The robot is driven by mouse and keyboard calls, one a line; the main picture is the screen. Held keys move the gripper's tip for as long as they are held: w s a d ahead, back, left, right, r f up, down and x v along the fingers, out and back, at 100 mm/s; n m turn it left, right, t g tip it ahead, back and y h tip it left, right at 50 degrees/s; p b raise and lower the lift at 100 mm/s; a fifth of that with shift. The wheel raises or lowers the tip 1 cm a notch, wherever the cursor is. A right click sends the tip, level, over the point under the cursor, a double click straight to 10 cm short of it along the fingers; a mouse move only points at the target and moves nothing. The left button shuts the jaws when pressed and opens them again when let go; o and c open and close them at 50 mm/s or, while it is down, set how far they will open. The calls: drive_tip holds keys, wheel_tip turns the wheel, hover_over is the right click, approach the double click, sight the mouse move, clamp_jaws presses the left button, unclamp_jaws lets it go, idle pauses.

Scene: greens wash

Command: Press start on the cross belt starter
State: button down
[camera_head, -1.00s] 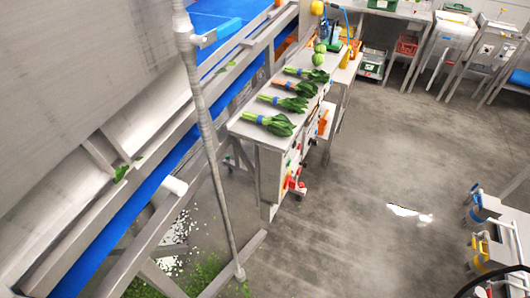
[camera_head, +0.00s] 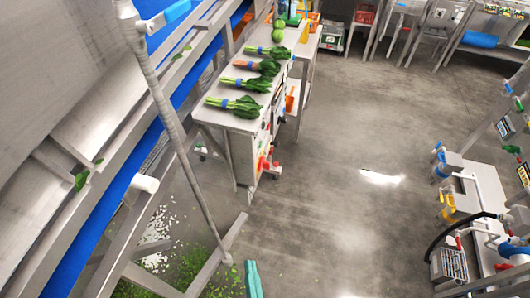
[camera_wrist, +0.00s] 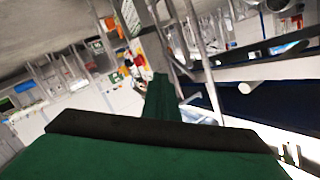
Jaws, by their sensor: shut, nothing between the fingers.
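The end face of the steel table carries red, yellow and green control parts (camera_head: 265,163). They look like a starter panel, but labels and single buttons are too small to read. Similar coloured parts show in the wrist view (camera_wrist: 127,68), beyond the fingertips and slightly left. My gripper (camera_wrist: 160,78) is shut and empty, its green fingers together and pointing towards that table. A teal piece at the bottom of the head view (camera_head: 253,280) looks like my gripper's tip. It appears well apart from the panel.
Bunches of greens (camera_head: 232,105) lie on the steel table. A blue belt (camera_head: 95,235) on a steel frame runs along the left, with a slanting post (camera_head: 165,120) and floor bar. Leaf scraps litter the floor there. The middle floor (camera_head: 340,220) is clear. Benches stand at right.

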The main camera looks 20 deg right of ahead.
sight(260, 144)
drive_tip(key=w+d+r+m+h, duration=0.2)
drive_tip(key=w+d+r+m, duration=0.2)
drive_tip(key=w+d+m, duration=0.3)
drive_tip(key=w+d+r+m+h, duration=0.2)
drive_tip(key=w+d+m, duration=0.5)
drive_tip(key=w, duration=0.7)
drive_tip(key=shift+r+m+t+h, duration=0.3)
drive_tip(key=shift+r+m+t, duration=0.1)
drive_tip(key=shift+r, duration=0.45)
drive_tip(key=shift+w, duration=0.15)
drive_tip(key=w, duration=1.1)
drive_tip(key=shift+w, duration=0.3)
drive_tip(key=shift+d, duration=0.1)
drive_tip(key=shift+d, duration=0.1)
